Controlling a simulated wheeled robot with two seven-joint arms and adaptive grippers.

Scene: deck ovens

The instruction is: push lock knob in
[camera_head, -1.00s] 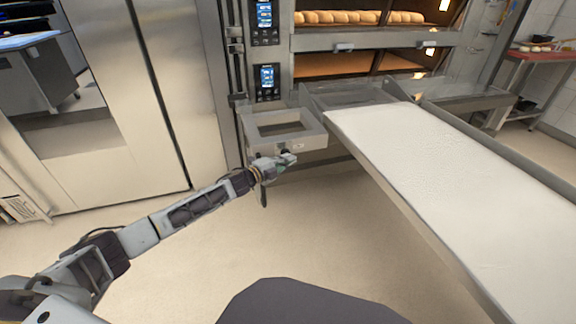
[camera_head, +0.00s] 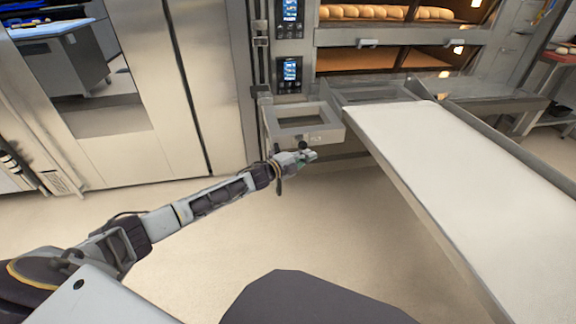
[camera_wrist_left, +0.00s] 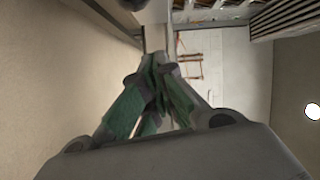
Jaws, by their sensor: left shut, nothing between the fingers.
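The lock knob (camera_head: 303,146) appears as a small dark knob under the front edge of the grey metal frame (camera_head: 322,130), beside the deck oven. My left gripper (camera_head: 310,155) is just below and in front of it. A dark rounded end, likely the knob, shows at the top edge of the left wrist view (camera_wrist_left: 133,4). There the green-padded fingers (camera_wrist_left: 157,62) of my left gripper are closed together with nothing between them, apart from that dark end. Whether they touch the knob in the head view I cannot tell. My right gripper is not in view.
A long white loader belt (camera_head: 455,180) slopes from the oven toward the lower right, to the right of my left gripper. Oven control panels (camera_head: 289,73) stand above the frame. Steel doors (camera_head: 185,90) stand at the left. The floor below my arm is clear.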

